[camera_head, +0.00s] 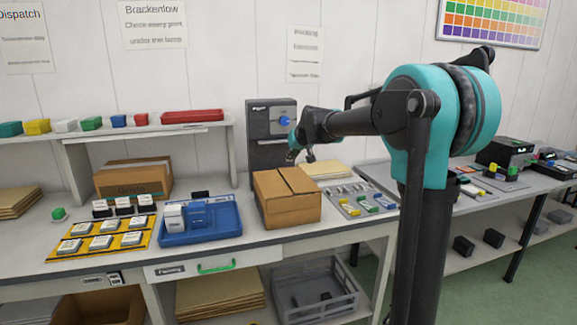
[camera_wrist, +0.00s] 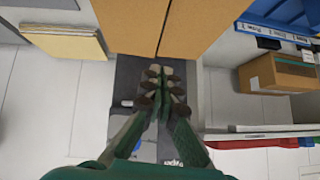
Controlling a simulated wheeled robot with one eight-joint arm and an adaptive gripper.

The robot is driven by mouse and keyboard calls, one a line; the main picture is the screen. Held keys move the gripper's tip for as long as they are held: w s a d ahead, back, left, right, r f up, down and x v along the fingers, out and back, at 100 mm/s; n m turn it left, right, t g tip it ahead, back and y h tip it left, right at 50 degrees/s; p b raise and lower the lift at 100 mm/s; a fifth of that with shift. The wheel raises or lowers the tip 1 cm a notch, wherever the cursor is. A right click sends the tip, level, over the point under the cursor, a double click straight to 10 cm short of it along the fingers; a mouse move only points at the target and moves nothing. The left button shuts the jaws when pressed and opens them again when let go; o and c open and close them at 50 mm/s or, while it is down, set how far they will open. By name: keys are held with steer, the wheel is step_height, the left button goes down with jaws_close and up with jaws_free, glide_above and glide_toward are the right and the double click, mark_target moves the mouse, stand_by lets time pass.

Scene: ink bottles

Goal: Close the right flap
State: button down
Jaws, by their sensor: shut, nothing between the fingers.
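A brown cardboard box (camera_head: 288,211) stands on the bench. Its left flap (camera_head: 266,184) and right flap (camera_head: 299,179) lie about flat across the top, with a thin dark seam between them. In the wrist view, which looks from the far side, the right flap (camera_wrist: 124,24) is left of the seam and the left flap (camera_wrist: 198,24) right of it. My gripper (camera_head: 301,157) is above the far edge of the box, fingers pointing down. In the wrist view my gripper (camera_wrist: 165,75) is shut and empty, its tips below the seam's near end. Contact cannot be told.
A blue tray (camera_head: 228,232) with white and blue items is left of the box. A grey tray (camera_head: 372,209) of small coloured pieces is right of it. Stacked envelopes (camera_head: 330,169) and a dark grey machine (camera_head: 262,154) stand behind. A taped carton (camera_head: 130,182) is further left.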

steer(key=v, duration=0.6)
glide_above(287, 181)
steer(key=shift+h, duration=0.3)
steer(key=f, duration=0.8)
steer(key=shift+w+d+f, duration=0.25)
steer(key=shift+f, duration=0.1)
step_height(287, 181, down, 3)
steer(key=shift+a+f, duration=0.1)
steer(key=shift+s+f, duration=0.1)
steer(key=shift+f, duration=0.25)
steer(key=shift+a+f, duration=0.15)
steer(key=shift+f, duration=0.5)
steer(key=shift+s+f, duration=0.1)
steer(key=shift+s, duration=0.1)
